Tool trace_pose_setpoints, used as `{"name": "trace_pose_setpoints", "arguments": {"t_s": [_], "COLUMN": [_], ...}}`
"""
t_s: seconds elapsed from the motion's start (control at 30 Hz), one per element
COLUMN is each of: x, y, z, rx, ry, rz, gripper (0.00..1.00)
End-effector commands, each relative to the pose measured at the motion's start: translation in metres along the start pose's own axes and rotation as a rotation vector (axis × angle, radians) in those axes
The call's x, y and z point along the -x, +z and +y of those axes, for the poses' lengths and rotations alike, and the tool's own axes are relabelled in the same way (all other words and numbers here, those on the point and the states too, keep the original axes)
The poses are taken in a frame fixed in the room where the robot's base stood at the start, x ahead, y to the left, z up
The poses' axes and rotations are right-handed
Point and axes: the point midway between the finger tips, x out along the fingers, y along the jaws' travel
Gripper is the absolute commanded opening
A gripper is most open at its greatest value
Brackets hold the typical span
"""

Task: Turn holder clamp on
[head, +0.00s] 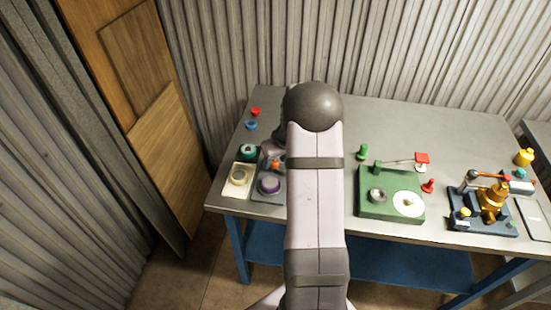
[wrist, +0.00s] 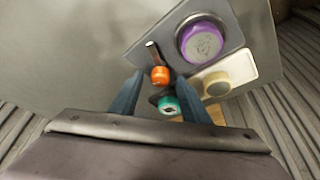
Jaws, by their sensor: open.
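My gripper (wrist: 160,79) is open and empty. Its two dark blue fingers stand on either side of the orange tip, seen from above; I cannot tell how far above it they are. In the head view my arm hides most of the gripper.
A cream plate with a round yellowish part (wrist: 216,84) lies beside the grey plate. A green device (head: 374,205) and a dark blue fixture with brass (head: 482,222) stand to the right. The table's back is mostly clear.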

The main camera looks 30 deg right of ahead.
Motion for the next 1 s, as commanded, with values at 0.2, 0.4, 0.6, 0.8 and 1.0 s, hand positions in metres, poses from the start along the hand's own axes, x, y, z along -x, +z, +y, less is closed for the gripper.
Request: {"name": "trace_pose_setpoints", "arguments": {"t_s": [0.2, 0.4, 0.6, 0.8, 1.0], "x": [-0.0012, -0.0010, -0.0004, 0.0022, 0.0053], "y": [0.0001, 0.0000, -0.0001, -0.0009, -0.0019], "z": [0.0000, 0.0000, -0.0001, -0.0012, -0.0018], "rx": [0.000, 0.000, -0.005, -0.083, -0.203], "ry": [0.000, 0.000, 0.003, 0.036, 0.087], "rz": [0.000, 0.000, 0.000, -0.003, -0.006], "gripper": [0.42, 0.08, 0.01, 0.01, 0.01]}}
